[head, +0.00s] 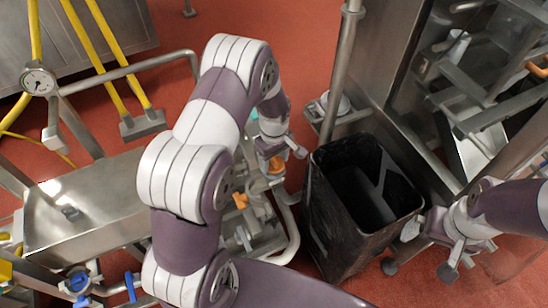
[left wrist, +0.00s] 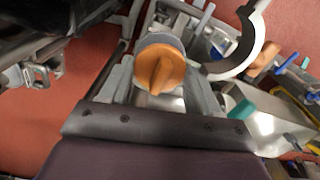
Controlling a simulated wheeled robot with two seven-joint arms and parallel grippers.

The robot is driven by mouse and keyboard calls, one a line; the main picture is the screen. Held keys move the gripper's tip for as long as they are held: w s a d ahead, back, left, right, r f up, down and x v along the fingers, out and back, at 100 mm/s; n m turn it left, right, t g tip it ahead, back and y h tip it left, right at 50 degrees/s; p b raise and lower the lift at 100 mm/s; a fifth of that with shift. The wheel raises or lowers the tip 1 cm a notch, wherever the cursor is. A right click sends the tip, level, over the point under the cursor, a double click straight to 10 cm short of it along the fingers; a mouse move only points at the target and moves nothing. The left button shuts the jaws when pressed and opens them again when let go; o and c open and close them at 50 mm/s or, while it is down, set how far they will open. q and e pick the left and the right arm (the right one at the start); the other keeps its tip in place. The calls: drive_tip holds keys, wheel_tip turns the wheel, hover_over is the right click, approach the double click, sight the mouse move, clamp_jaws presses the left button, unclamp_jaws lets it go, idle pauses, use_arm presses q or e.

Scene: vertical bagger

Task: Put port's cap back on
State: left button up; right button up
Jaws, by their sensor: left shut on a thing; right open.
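My left gripper (head: 280,152) reaches down in the middle of the head view, beside the pipework. It is shut on an orange cap (head: 276,165), which has a raised grip bar. In the left wrist view the orange cap (left wrist: 160,72) sits between the two grey fingers (left wrist: 158,85). A grey round rim (left wrist: 160,39) shows just behind the cap; I cannot tell whether the cap is seated on the port or apart from it. My right gripper (head: 456,244) is open and empty at the right, near the black bin.
A black bin (head: 325,215) stands right of the pipework. Steel machine frames (head: 400,60) rise at the right. A steel tank (head: 95,205) and a gauge (head: 38,80) are at the left. An open metal clamp ring (left wrist: 252,55) lies beside the cap. Red floor shows between.

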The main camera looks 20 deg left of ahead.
use_arm(q)
drive_tip(key=shift+f, duration=0.1)
drive_tip(key=shift+f+b, duration=0.5)
drive_tip(key=shift+f, duration=0.2)
drive_tip(key=shift+f, duration=0.25)
idle(0.4)
drive_tip(key=o, duration=0.9)
drive_tip(key=shift+o, duration=1.2)
drive_tip(key=shift+d, duration=0.15)
drive_tip(key=shift+s+f, duration=0.1)
drive_tip(key=shift+c, duration=0.5)
